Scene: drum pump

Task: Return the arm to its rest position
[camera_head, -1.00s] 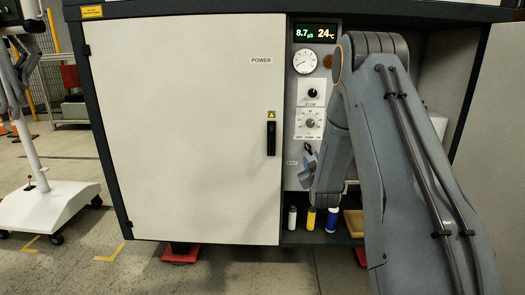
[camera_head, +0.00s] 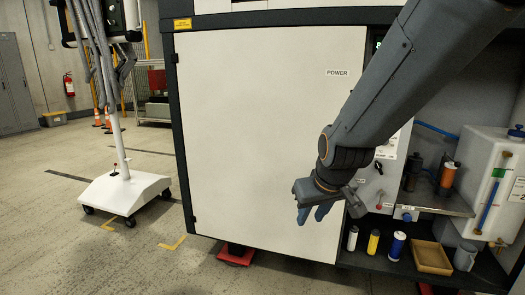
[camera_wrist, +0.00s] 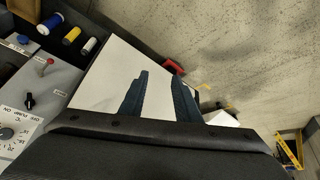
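My gripper (camera_head: 311,212) hangs at the end of my arm, in front of the lower right part of the white cabinet door (camera_head: 250,130). Its two blue-grey fingers point down and stand apart with nothing between them. In the wrist view the same two fingers of my gripper (camera_wrist: 160,90) show a clear gap, with the white door (camera_wrist: 108,72) behind them. My arm comes down from the upper right and hides most of the control panel (camera_head: 385,150). The door is shut, and its handle is hidden behind my arm.
Several small bottles, including a yellow one (camera_head: 373,242), stand on the lower shelf beside a tan tray (camera_head: 432,258) and a grey mug (camera_head: 465,257). A white tank (camera_head: 485,175) stands at the right. A wheeled white stand (camera_head: 125,190) is at the left, with open floor around it.

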